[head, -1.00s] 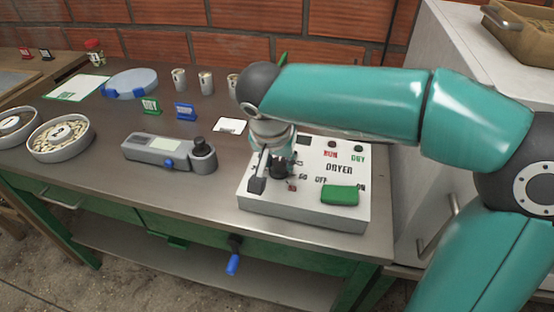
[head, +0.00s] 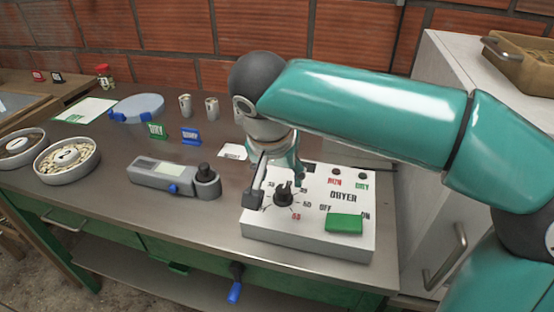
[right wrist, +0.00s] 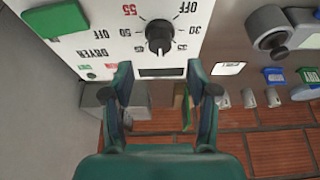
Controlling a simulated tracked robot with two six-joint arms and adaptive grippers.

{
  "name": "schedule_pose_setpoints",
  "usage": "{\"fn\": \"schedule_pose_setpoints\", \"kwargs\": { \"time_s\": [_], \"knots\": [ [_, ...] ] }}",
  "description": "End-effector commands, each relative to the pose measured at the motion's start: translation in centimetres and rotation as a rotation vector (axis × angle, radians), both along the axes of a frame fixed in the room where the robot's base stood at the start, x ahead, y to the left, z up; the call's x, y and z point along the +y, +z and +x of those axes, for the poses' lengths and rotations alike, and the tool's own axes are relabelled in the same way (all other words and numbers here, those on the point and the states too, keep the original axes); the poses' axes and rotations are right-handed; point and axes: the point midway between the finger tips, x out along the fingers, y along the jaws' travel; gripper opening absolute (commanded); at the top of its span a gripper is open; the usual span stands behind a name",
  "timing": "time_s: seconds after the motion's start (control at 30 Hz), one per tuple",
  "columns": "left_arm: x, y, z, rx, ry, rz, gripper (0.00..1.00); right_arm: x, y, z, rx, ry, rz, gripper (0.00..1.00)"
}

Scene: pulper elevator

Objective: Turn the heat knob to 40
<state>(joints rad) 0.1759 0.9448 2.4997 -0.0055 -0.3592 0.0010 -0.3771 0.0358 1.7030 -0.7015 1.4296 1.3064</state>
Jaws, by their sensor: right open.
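The heat knob (head: 284,194) is a black dial on the white dryer control box (head: 310,238). It also shows in the right wrist view (right wrist: 159,36), ringed by OFF, 30, 35, 50 and a red 55. Its pointer appears to point toward the far side of the box, between 35 and the marks before 50; the mark there is not legible. My right gripper (head: 274,186) is open over the box's left part. In the right wrist view its fingers (right wrist: 160,76) are apart and empty, and the knob lies beyond the tips, not gripped. My left gripper is not in view.
A green switch (head: 344,223) sits on the box's front right. A grey meter (head: 174,179) lies left of the box. A white cabinet (head: 450,110) bounds the right side.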

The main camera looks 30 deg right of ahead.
Motion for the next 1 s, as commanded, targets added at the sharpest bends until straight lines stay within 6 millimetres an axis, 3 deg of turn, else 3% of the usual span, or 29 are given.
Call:
{"fn": "schedule_pose_setpoints", "kwargs": {
  "time_s": [0.1,0.3,1.0],
  "knots": [
    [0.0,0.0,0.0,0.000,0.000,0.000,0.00,0.8,2.2,-0.5,-0.003,0.002,0.001,0.59],
    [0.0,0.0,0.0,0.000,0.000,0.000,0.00,1.4,4.3,-1.1,-0.001,0.000,0.001,0.59],
    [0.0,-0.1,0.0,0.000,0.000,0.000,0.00,1.5,4.8,-1.3,0.001,0.000,0.000,0.59]
  ]
}}
